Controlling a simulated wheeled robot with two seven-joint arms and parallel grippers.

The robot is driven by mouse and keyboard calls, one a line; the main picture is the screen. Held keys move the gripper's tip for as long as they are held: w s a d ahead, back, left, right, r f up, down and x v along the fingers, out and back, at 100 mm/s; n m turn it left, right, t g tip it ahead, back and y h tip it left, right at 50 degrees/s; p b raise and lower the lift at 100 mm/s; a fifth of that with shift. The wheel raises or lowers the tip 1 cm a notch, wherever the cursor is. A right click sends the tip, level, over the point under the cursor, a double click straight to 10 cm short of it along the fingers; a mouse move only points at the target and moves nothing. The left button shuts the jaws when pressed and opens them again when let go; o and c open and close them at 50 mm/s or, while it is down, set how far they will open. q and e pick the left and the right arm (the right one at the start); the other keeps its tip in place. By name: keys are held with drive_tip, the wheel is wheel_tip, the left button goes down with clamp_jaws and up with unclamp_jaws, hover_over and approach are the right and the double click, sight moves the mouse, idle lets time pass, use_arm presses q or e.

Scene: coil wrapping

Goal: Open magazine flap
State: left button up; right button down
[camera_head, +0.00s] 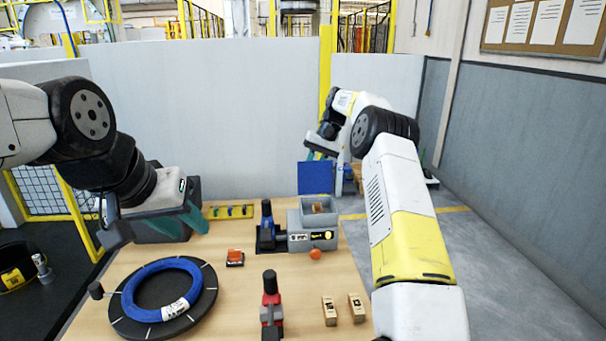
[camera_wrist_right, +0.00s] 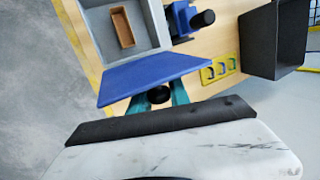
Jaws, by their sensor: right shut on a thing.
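The magazine is a grey box (camera_head: 319,212) at the back right of the table, with its top uncovered and a wooden block (camera_head: 318,207) inside. Its blue flap (camera_head: 315,178) stands raised at the back edge. In the right wrist view the flap (camera_wrist_right: 152,78) is in front of my right gripper (camera_wrist_right: 160,97). The teal fingers are shut on a dark round knob (camera_wrist_right: 159,95) behind the flap; the flap hides part of the fingers. My left gripper (camera_head: 186,222) hangs over the back left of the table, away from the magazine; its finger gap is unclear.
A blue coil (camera_head: 143,301) lies on a black disc at front left. A blue-and-black device (camera_head: 266,228) stands beside the magazine. A red-and-black tool (camera_head: 271,300), an orange ball (camera_head: 315,254) and two wooden blocks (camera_head: 329,311) are in front. A dark bin (camera_head: 187,188) stands at back left.

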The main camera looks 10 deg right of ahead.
sight(311, 164)
drive_tip(key=shift+f, duration=0.1)
drive_tip(key=c, duration=1.3)
unclamp_jaws()
drive_tip(key=shift+o, duration=0.2)
wheel_tip(311, 164, up, 4)
drive_tip(key=shift+f, duration=0.25)
drive_tip(key=shift+s+r, duration=0.1)
drive_tip(key=shift+s, duration=0.05)
drive_tip(key=s+a+r, duration=0.1)
drive_tip(key=s+a, duration=0.1)
drive_tip(key=s, duration=1.3)
drive_tip(key=shift+s+a+r, duration=0.2)
drive_tip(key=shift+s+a, duration=0.1)
